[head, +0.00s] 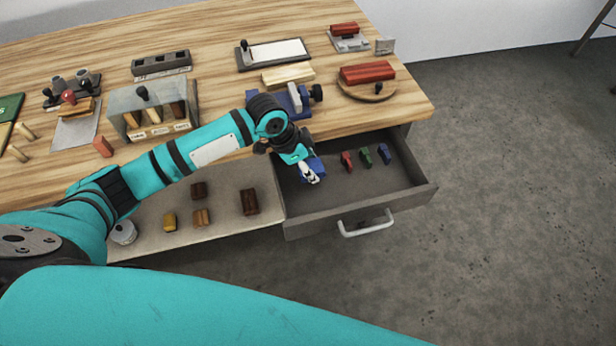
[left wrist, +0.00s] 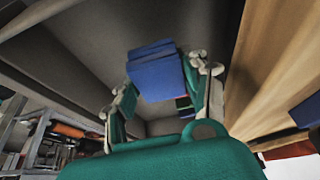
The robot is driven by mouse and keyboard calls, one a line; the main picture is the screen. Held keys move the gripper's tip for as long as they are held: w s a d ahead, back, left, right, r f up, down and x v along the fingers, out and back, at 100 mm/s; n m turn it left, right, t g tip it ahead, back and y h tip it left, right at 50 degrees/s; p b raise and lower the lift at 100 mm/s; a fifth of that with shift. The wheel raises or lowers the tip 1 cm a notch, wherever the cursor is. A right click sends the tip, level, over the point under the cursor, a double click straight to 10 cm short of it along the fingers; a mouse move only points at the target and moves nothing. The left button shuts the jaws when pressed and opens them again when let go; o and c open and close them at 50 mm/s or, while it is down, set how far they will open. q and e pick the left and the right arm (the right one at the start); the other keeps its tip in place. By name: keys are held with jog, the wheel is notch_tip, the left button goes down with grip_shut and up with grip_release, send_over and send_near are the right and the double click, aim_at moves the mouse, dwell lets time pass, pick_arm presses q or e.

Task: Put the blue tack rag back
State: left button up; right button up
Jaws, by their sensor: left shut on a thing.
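The blue tack rag (head: 319,165) is a folded blue block in the jaws of my left gripper (head: 306,171), over the left part of the open grey drawer (head: 325,203). In the left wrist view, the rag (left wrist: 155,75) sits between the two fingers of the gripper (left wrist: 165,92), which is shut on it. The drawer's grey inside lies beyond it. From these views I cannot tell whether the rag touches the drawer floor. My right gripper is not in view.
Small red (head: 347,161), green (head: 366,157) and blue (head: 384,154) pieces lie in the drawer, right of my gripper. The wooden tabletop (head: 225,60) overhangs behind. A lower shelf (head: 225,190) with several brown and yellow blocks is to the left.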

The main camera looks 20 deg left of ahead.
aim_at(309, 184)
pick_arm(q)
notch_tip(309, 184, down, 4)
jog(key=shift+r, duration=0.15)
jog(key=shift+f, duration=0.3)
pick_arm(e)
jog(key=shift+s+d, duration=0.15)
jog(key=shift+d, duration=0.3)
pick_arm(q)
jog(key=shift+f, duration=0.15)
jog(key=o, duration=1)
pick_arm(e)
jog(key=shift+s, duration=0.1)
pick_arm(q)
jog(key=shift+a+r, duration=0.1)
jog(key=shift+r, duration=0.45)
jog(key=v, duration=1.1)
jog(key=shift+s+r, duration=0.1)
jog(key=shift+s, duration=0.1)
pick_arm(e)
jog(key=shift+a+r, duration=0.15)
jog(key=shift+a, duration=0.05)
